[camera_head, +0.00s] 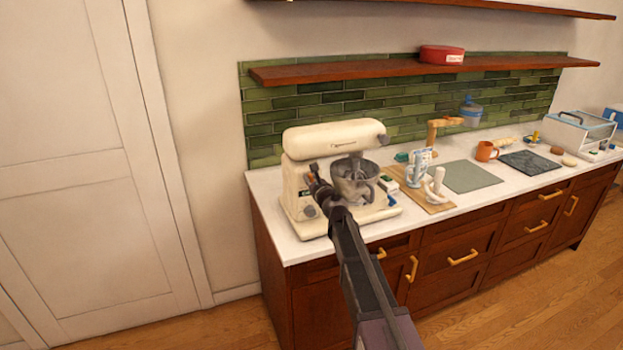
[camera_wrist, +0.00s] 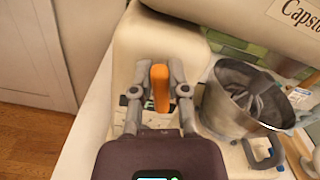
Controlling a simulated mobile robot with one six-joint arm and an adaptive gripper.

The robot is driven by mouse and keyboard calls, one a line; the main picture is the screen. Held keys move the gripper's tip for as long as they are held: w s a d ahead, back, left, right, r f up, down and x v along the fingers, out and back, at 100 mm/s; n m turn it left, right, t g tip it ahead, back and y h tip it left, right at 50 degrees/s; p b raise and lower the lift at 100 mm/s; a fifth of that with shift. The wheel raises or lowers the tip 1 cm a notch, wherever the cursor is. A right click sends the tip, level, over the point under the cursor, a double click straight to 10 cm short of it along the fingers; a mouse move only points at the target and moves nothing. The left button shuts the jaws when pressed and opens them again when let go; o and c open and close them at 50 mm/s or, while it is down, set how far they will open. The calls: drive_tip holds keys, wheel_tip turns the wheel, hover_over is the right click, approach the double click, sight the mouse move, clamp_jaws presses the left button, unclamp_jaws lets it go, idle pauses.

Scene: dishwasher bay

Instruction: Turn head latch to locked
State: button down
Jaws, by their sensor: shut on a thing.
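A cream stand mixer (camera_head: 330,137) stands at the left end of the white counter, with its head level above a metal bowl (camera_head: 354,180). In the wrist view the mixer column (camera_wrist: 160,50) rises behind my gripper (camera_wrist: 159,92), and the bowl (camera_wrist: 240,100) is to the right. My gripper is shut on an orange lever, the head latch (camera_wrist: 160,88), on the mixer's side. The latch appears upright between the two fingers. In the head view my gripper (camera_head: 318,186) is at the mixer's near left side, and the latch is hidden there.
A wooden board (camera_head: 427,200) with white items lies right of the mixer. A grey-green mat (camera_head: 463,177), an orange mug (camera_head: 486,151) and a dark slab (camera_head: 531,162) are farther right. A wooden shelf (camera_head: 350,73) hangs above. The floor in front is clear.

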drive_tip(key=n, duration=0.3)
drive_tip(key=shift+s+a+f+n, duration=0.1)
drive_tip(key=shift+a+f+n, duration=0.1)
drive_tip(key=shift+n, duration=0.2)
drive_tip(key=n, duration=0.3)
drive_tip(key=shift+a+f+n+b, duration=0.15)
drive_tip(key=shift+n+b, duration=0.15)
drive_tip(key=shift+f+n+b, duration=0.2)
drive_tip(key=shift+n, duration=1.5)
drive_tip(key=shift+f+n+b, duration=0.15)
drive_tip(key=shift+n, duration=1.55)
drive_tip(key=c, duration=0.6)
unclamp_jaws()
drive_tip(key=shift+a, duration=0.1)
drive_tip(key=shift+s, duration=0.2)
